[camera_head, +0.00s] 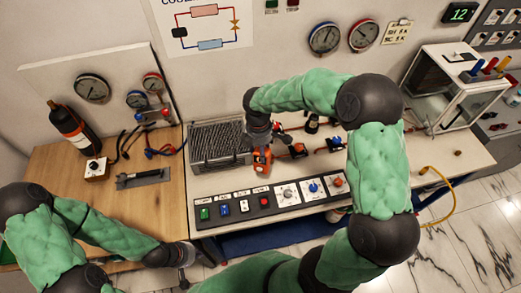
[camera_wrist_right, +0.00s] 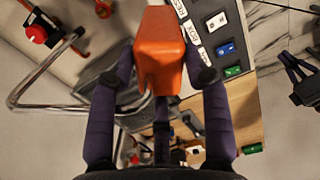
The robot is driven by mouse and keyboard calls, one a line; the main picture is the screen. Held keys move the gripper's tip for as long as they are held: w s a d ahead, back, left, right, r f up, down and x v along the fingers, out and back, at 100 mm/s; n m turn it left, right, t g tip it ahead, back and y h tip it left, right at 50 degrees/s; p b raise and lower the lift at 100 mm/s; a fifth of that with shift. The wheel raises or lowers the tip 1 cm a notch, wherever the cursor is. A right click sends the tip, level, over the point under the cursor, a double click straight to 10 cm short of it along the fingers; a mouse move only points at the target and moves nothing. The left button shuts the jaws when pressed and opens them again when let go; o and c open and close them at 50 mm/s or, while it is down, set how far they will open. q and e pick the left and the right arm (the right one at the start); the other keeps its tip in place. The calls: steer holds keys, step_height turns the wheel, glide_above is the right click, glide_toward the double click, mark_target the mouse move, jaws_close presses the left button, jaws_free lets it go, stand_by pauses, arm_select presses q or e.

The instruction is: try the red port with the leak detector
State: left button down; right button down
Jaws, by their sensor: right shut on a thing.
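My right gripper (camera_head: 261,146) is shut on an orange device, which looks like the leak detector (camera_head: 262,160). It holds the device by the right end of the grey finned unit, above the white bench. In the right wrist view the orange leak detector (camera_wrist_right: 160,55) sits between the fingers of my right gripper (camera_wrist_right: 165,75). A red-capped fitting (camera_wrist_right: 36,34) shows at the upper left of that view, apart from the detector; I cannot tell if it is the red port. My left gripper (camera_head: 184,270) is low at the front; its finger opening is unclear.
A grey finned unit (camera_head: 217,145) stands beside the right gripper. A switch panel (camera_head: 270,198) runs along the bench front. Black-and-orange fittings (camera_head: 298,150) stand right of the detector. A wooden bench (camera_head: 130,205) with a dark bottle (camera_head: 70,128) is at left.

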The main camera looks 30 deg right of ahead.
steer(key=shift+r+p, duration=1.35)
steer(key=shift+r, duration=0.75)
